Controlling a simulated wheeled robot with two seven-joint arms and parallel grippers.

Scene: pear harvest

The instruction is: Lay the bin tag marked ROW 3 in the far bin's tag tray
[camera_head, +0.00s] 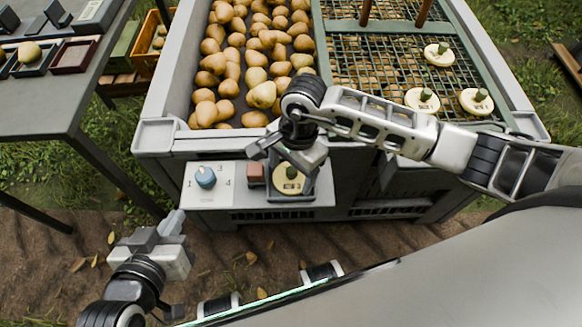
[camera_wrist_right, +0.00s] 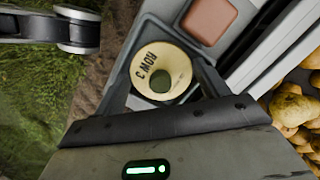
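The round cream tag marked ROW 3 (camera_wrist_right: 147,60) has a green knob and also shows in the head view (camera_head: 291,188). It appears to lie flat in the grey tag tray (camera_wrist_right: 153,26) on the bin's front panel (camera_head: 225,191). The tray also shows in the head view (camera_head: 291,199). My right gripper (camera_head: 291,157) is directly over the tag. Its fingers are spread to either side of the tag, with clear gaps to the knob. My left gripper (camera_head: 172,226) is low at the left, apart from the bin; its finger gap is not clear.
The bin (camera_head: 171,95) holds many pears. Three similar tags, including one at the front (camera_head: 422,101), stand on the green mesh grate (camera_head: 380,62). A blue dial (camera_head: 205,177) and a reddish block (camera_head: 255,173) sit beside the tray. A grey table (camera_head: 45,105) stands left.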

